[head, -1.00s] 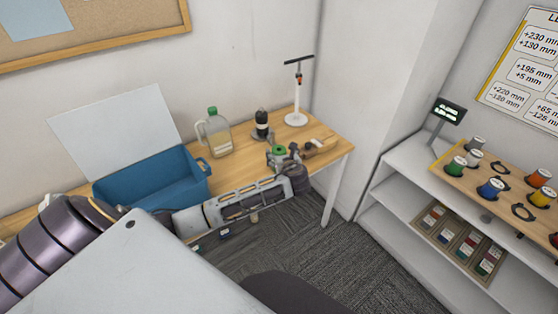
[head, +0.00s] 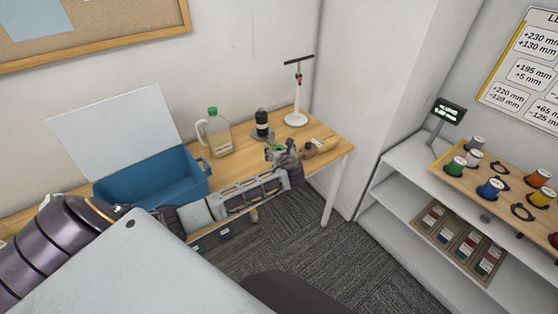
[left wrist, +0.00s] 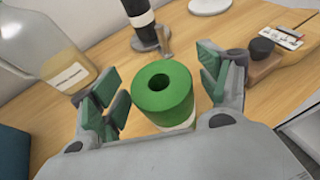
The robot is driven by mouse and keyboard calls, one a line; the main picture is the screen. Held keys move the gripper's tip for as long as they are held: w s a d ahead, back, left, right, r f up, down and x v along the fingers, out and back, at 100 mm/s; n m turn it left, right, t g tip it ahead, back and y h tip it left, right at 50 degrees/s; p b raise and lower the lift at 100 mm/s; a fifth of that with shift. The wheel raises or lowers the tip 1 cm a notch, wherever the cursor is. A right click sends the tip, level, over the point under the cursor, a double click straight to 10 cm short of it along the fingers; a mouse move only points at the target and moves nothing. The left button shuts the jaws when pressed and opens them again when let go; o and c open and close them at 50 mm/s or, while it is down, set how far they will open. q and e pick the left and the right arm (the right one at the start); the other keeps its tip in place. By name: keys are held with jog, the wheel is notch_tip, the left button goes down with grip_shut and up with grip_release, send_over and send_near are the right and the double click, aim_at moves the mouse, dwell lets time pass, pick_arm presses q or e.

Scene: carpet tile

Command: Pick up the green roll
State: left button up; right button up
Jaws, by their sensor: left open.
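The green roll (left wrist: 160,98) stands upright on the wooden table in the left wrist view, with a dark hole in its top and a pale lower part. My left gripper (left wrist: 163,88) is open, with one green-padded finger on each side of the roll. Gaps show between the roll and both fingers, so it is not gripped. In the head view my left gripper (head: 284,154) is over the table's right part and hides most of the roll. My right gripper is not in view.
A jug (head: 217,134), a black bottle (head: 262,123) and a white stand (head: 297,112) stand behind on the table (head: 237,165). A blue bin (head: 150,180) is at left. A wooden block (left wrist: 263,58) sits close to the right finger. Shelves with spools stand at right.

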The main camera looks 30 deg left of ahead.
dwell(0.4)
pick_arm(q)
jog(key=c, duration=1.5)
notch_tip(320, 180, up, 10)
dwell(0.4)
